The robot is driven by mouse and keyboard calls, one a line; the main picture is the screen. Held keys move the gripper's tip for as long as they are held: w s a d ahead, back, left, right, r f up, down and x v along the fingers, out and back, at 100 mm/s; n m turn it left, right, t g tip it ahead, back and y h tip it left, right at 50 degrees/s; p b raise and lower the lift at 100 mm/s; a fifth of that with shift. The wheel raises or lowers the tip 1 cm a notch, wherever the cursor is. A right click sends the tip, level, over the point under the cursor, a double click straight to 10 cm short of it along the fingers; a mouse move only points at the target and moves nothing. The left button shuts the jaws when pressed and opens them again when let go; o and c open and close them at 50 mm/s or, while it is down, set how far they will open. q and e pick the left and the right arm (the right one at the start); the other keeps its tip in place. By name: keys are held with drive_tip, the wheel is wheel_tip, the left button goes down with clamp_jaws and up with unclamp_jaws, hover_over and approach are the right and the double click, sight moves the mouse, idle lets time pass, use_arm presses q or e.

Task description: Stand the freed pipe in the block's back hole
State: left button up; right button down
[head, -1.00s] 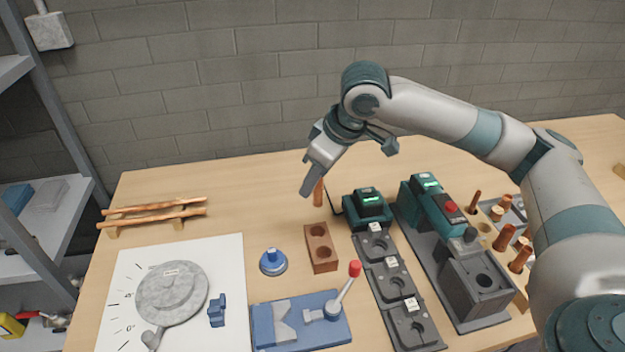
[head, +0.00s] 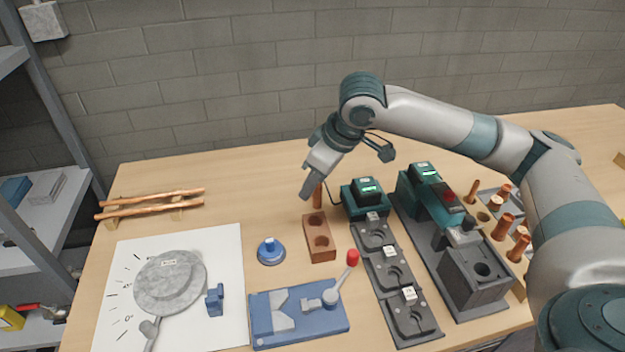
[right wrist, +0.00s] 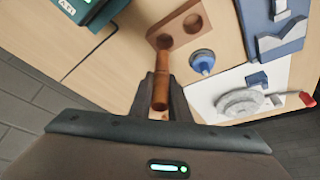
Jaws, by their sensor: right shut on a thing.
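My right gripper (head: 309,190) is shut on a copper pipe (head: 317,196) and holds it upright at the back end of the brown block (head: 322,256). The right wrist view shows the pipe (right wrist: 161,88) between the two fingers (right wrist: 161,92). There its far end lines up with the nearer hole of the block (right wrist: 180,33). The block has two round holes in a row, and the front one looks empty. I cannot tell whether the pipe's lower end is inside the back hole or just above it. My left gripper is out of view.
A green-topped device (head: 366,199) and grey fixtures (head: 391,272) stand right of the block. A blue round piece (head: 270,251) is to its left, and a blue bender with a red-tipped lever (head: 300,318) is in front. Several copper pieces stand at the far right.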

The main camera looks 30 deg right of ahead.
sight(315, 199)
drive_tip(key=shift+s+d+f+b, duration=0.15)
drive_tip(key=shift+f+b, duration=0.15)
drive_tip(key=shift+f, duration=0.8)
drive_tip(key=shift+s+d+f+b, duration=0.15)
drive_tip(key=shift+f+b, duration=0.1)
drive_tip(key=shift+f, duration=0.8)
drive_tip(key=shift+w, duration=0.1)
drive_tip(key=shift+w+a+r+p, duration=0.1)
drive_tip(key=shift+w+a+p, duration=0.5)
drive_tip(key=shift+a+p, duration=0.35)
drive_tip(key=shift+d+r, duration=0.1)
drive_tip(key=shift+r, duration=0.05)
drive_tip(key=shift+s+d+p, duration=0.3)
drive_tip(key=shift+d+p, duration=0.1)
drive_tip(key=shift+p, duration=0.35)
drive_tip(key=shift+f+b, duration=0.35)
drive_tip(key=shift+f, duration=1.4)
idle(0.5)
drive_tip(key=c, duration=1.6)
unclamp_jaws()
